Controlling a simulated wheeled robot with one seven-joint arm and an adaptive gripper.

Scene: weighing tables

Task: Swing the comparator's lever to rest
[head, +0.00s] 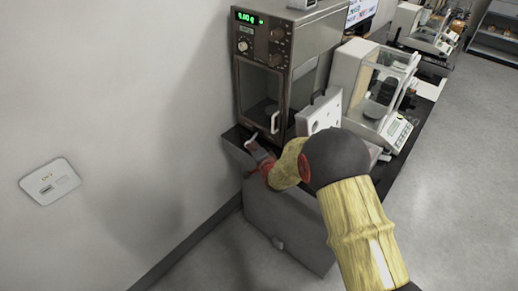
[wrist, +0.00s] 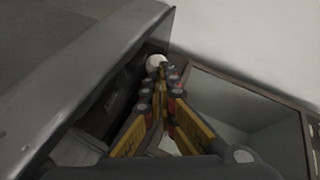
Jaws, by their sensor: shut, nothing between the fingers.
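The comparator (head: 280,45) is a tall dark cabinet with a green lit display, dials and a glass door with a pale handle (head: 275,122). A short pale lever (head: 250,141) shows low at its front left, by the bench edge. My gripper (head: 259,153) is just in front of this lever, pointing toward it. In the wrist view my gripper (wrist: 167,76) has its fingertips together with nothing between them. A round white knob (wrist: 155,61), which looks like the lever's end, lies just past the tips. I cannot tell whether they touch; the lever's pivot is hidden.
A white perforated case (head: 320,115) stands right of the comparator, with a glass-sided balance (head: 384,95) beyond it. The grey bench front (head: 287,225) is below my gripper. A wall with a switch plate (head: 50,181) is at left. The floor at right is clear.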

